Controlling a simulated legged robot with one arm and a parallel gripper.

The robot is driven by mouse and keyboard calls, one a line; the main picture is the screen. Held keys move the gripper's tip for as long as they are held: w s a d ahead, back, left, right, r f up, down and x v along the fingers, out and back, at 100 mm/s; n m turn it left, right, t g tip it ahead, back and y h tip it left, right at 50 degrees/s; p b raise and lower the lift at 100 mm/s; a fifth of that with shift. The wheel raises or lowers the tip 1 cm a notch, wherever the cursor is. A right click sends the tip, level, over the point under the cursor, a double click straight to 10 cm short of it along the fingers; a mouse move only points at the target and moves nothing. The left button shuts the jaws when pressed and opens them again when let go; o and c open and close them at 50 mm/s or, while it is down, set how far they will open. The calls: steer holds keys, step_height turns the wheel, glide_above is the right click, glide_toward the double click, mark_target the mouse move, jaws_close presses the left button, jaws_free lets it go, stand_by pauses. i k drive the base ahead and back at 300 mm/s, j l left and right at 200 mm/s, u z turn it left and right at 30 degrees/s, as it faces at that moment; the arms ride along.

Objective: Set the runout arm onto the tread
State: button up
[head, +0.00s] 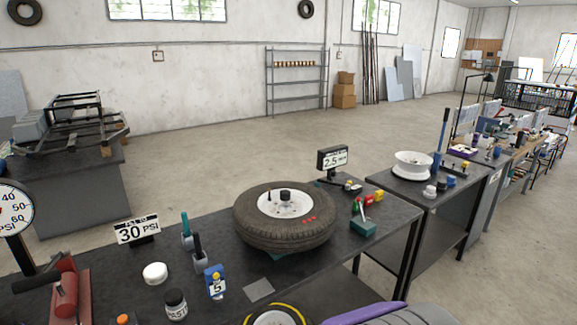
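A black tire (308,238) with ribbed tread lies flat on its white rim (300,203) on the dark workbench. A dark green block with a thin upright lever (363,226) stands just right of the tire and looks like the runout arm. The lever leans up and seems apart from the tread; exact contact is too small to tell. A small display (333,160) reading about 2.5 mm stands behind the tire. My gripper is not in view. A purple and grey shape at the bottom edge may be part of me.
A 30 PSI sign (138,230), teal-handled tool (187,231), white lid (155,273), paste jar (175,304) and blue box (215,281) stand left of the tire. A yellow-rimmed round thing (276,315) is cut off below. A white wheel (413,164) sits on the right bench.

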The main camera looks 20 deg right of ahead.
mark_target(347, 186)
steer(key=i+l+u, duration=0.1)
steer(key=l, duration=0.25)
steer(key=i+l+u, duration=0.1)
steer(key=i+l, duration=0.35)
steer(key=l, duration=0.3)
steer(key=i+l+u, duration=0.15)
steer(key=l, duration=0.25)
steer(key=i+l+u, duration=0.1)
steer(key=l, duration=0.25)
steer(key=i+l+u, duration=0.1)
steer(key=l, duration=0.35)
steer(key=i, duration=0.1)
